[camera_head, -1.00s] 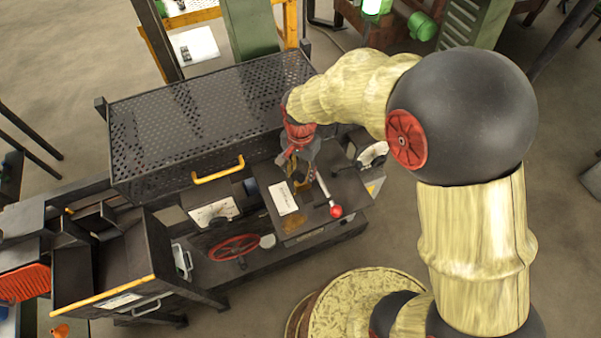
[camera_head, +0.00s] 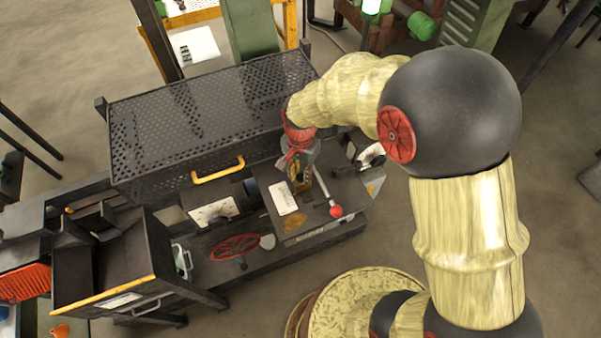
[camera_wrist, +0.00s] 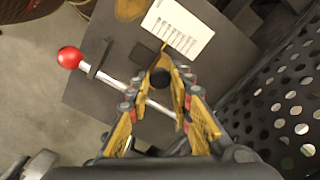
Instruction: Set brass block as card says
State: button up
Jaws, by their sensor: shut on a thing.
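My gripper (camera_head: 302,181) points down over the dark panel (camera_head: 318,222) at the front right of the machine. In the wrist view its yellow-padded fingers (camera_wrist: 163,82) are closed around a black round knob (camera_wrist: 160,78). A small brass-coloured part shows just beyond the knob; I cannot tell whether this is the brass block, as the fingers hide most of it. The white card (camera_head: 284,198) lies on the panel beside the gripper, and its printed rows show in the wrist view (camera_wrist: 178,28), too small to read. A flat brass-coloured oval (camera_head: 293,222) lies near the card.
A lever with a red ball (camera_head: 336,211) crosses the panel close to my fingers; the ball also shows in the wrist view (camera_wrist: 69,57). A perforated dark cage (camera_head: 205,115) stands right behind. A red handwheel (camera_head: 233,248) and a dial (camera_head: 211,213) are at the left.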

grip_shut()
jog(key=shift+w+a, duration=0.2)
jog(key=shift+w, duration=0.35)
jog(key=o, duration=0.8)
grip_release()
notch_tip(320, 180, up, 12)
